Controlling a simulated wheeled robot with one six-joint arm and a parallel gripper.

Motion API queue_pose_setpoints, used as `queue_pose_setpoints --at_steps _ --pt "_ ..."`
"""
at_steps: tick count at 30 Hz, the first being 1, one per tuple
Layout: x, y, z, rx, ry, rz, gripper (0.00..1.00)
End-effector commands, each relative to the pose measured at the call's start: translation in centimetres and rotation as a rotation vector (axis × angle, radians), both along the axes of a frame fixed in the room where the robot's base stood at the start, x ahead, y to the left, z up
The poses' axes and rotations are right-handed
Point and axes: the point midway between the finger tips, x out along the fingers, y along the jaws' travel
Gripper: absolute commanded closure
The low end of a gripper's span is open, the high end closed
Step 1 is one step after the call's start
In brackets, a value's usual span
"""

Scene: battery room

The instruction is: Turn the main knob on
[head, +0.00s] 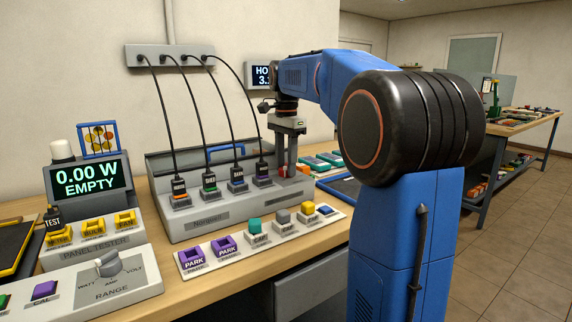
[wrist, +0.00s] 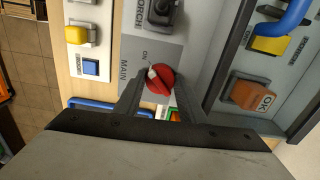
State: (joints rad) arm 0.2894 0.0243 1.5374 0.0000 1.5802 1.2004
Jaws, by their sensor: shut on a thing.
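The main knob (wrist: 160,79) is red with a white mark on its upper left side in the wrist view. It sits on a grey panel printed MAIN, and a small ON label stands just above it. The white mark lies toward that label, but its exact angle is hard to read. My gripper (wrist: 159,92) is shut on the knob, with one finger on each side.
Several black cables run from a wall strip (head: 170,56) to plugs left of my gripper. A panel tester (head: 100,255) reading 0.00 W EMPTY stands at the left. A strip with purple PARK blocks (head: 192,258) lies in front. An orange OK block (wrist: 252,96) is nearby in the wrist view.

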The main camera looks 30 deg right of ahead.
Motion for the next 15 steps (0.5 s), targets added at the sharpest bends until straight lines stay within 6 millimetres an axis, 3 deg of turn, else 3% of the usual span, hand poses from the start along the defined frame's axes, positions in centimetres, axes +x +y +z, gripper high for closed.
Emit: queue_pose_setpoints --at_steps 15 --pt "0.03 -0.02 0.05 -0.001 -0.002 -0.064 0.86"
